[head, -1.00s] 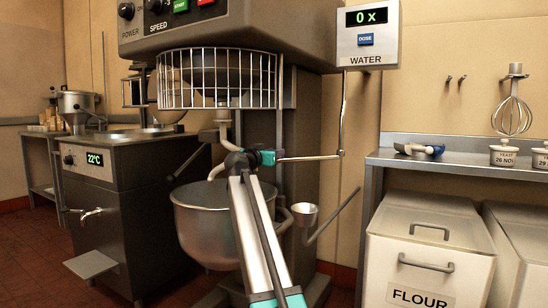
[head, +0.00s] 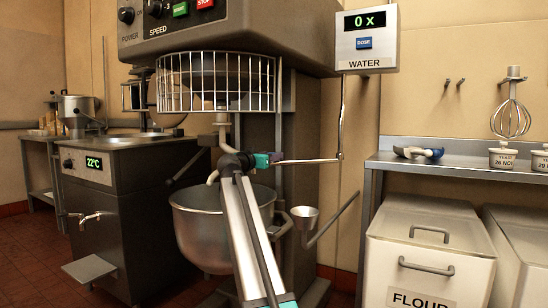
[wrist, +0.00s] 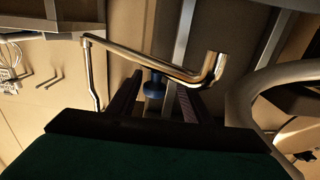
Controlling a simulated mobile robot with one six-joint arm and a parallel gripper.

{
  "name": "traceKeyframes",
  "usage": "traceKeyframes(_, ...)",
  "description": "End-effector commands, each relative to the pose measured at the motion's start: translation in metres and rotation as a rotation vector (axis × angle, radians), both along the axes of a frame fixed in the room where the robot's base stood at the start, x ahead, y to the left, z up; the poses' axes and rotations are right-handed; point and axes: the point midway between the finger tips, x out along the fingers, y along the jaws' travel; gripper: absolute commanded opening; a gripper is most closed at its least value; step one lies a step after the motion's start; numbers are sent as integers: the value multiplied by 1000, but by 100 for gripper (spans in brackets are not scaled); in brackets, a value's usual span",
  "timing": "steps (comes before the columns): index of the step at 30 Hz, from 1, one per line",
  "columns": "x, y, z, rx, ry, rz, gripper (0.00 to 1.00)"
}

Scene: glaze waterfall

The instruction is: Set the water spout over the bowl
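The water spout (head: 315,160) is a thin metal pipe. It drops from the water meter and bends left toward the mixer. In the wrist view the spout (wrist: 150,58) crosses just beyond my gripper, its short bent end at right. A blue knob (wrist: 155,86) by the pipe fills the gap between my gripper's (wrist: 155,95) two dark fingers, which look closed on it. In the head view my gripper (head: 264,160) is at the spout's left part and hides its end. The steel bowl (head: 200,235) stands below and left; I cannot tell whether the spout's end is over it.
A wire guard (head: 217,80) and a metal hook (head: 213,177) are above the bowl. A small cup on a bracket (head: 304,214) sits right of the bowl. The water meter (head: 366,38) reads 0. A shelf (head: 385,158) and flour bin (head: 425,240) stand at right.

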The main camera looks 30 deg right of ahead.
Motion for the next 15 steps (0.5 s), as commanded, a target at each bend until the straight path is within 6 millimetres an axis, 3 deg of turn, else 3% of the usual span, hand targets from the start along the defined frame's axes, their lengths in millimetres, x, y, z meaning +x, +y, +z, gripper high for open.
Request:
traceKeyframes(8,-3,-2,1,-1,0,-5,45)
traceKeyframes(15,-9,9,2,-2,0,-5,45)
